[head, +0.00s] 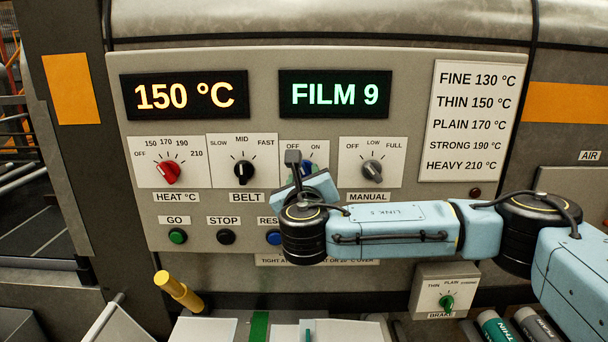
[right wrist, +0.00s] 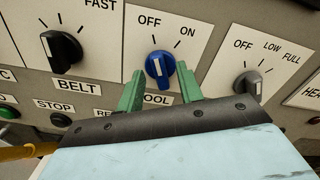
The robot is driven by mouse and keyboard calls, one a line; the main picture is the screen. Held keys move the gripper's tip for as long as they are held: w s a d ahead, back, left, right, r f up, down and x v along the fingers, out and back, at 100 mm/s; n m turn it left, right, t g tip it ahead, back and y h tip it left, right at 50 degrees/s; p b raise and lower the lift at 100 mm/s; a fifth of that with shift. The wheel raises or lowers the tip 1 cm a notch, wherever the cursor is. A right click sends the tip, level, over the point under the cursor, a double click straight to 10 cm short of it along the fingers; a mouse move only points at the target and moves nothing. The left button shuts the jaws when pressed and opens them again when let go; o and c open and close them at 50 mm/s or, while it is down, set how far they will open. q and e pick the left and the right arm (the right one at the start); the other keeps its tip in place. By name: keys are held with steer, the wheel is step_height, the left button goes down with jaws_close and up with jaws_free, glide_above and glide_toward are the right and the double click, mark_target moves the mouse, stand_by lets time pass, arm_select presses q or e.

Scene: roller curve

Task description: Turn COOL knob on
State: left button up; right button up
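The blue COOL knob (right wrist: 160,66) sits on a white plate marked OFF and ON in the right wrist view. Its white pointer line appears to lean toward OFF. In the head view the COOL knob (head: 308,169) is partly hidden behind my right gripper and wrist. My right gripper (right wrist: 160,72) is open, with one green fingertip to the left of the knob and one to the right. The knob lies between them with gaps showing; I cannot tell how deep the fingers reach. My left gripper is not in view.
The black BELT knob (head: 243,172) is left of COOL, and the grey MANUAL knob (head: 372,171) is right of it. The red HEAT knob (head: 167,173) is farther left. GO (head: 178,236), STOP (head: 226,237) and a blue button (head: 274,237) lie below. A yellow handle (head: 178,291) juts out lower left.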

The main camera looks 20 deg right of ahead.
steer(key=shift+w, duration=0.15)
jaws_close()
steer(key=shift+d+m, duration=0.1)
steer(key=shift+m, duration=0.2)
steer(key=m, duration=0.3)
steer(key=shift+f, duration=0.1)
steer(key=m, duration=0.6)
steer(key=shift+d+b, duration=0.1)
steer(key=shift+b, duration=0.25)
steer(key=shift+m, duration=0.3)
